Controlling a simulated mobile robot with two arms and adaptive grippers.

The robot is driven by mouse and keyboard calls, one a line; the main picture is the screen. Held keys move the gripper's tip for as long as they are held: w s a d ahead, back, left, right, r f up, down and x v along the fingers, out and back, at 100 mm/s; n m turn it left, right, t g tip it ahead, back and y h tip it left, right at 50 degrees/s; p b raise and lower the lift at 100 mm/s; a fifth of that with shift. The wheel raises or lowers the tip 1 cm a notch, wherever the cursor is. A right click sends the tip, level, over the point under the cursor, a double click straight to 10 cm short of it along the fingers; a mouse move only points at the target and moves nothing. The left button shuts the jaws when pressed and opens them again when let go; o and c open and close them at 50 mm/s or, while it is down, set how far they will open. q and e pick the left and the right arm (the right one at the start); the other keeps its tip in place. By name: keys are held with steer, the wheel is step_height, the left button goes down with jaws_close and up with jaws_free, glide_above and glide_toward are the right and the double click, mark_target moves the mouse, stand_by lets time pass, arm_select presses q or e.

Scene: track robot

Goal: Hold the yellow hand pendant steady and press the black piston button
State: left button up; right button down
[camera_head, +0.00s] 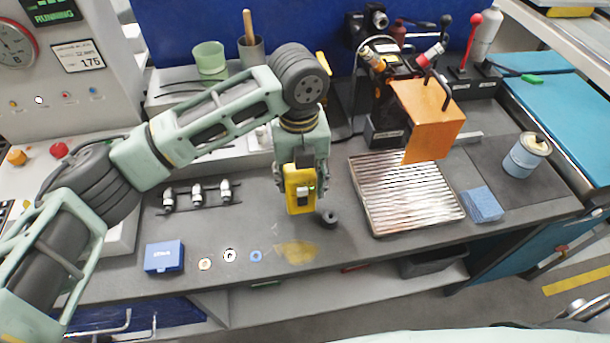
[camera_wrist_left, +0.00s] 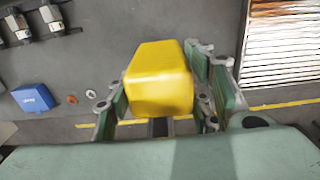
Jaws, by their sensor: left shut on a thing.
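The yellow hand pendant (camera_head: 300,188) is upright in my left gripper (camera_head: 301,182), over the middle of the grey bench. Its visible face has a dark patch and a pale part; I cannot tell which control the black piston button is. In the left wrist view the yellow pendant (camera_wrist_left: 160,82) sits between the green fingers of my left gripper (camera_wrist_left: 165,95), which is shut on it. The head view does not show clearly whether its lower end touches the bench. My right gripper is not in view.
A small black cylinder (camera_head: 328,218) stands just right of the pendant. A ribbed metal tray (camera_head: 408,192) and an orange guard (camera_head: 428,118) are further right. A blue box (camera_head: 164,256) and several small rings lie front left. Three fittings (camera_head: 198,193) lie behind them.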

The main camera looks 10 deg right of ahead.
arm_select(q)
steer(key=shift+w+a+f+b, duration=0.2)
steer(key=shift+w+a+f, duration=0.4)
steer(key=shift+a+f, duration=0.25)
steer(key=shift+w+a+f+b, duration=0.2)
steer(key=shift+w+a+f, duration=0.45)
steer(key=shift+f, duration=0.3)
steer(key=shift+s, duration=0.15)
steer(key=o, duration=0.9)
steer(key=shift+c, duration=0.2)
steer(key=c, duration=0.9)
steer(key=shift+c, duration=0.2)
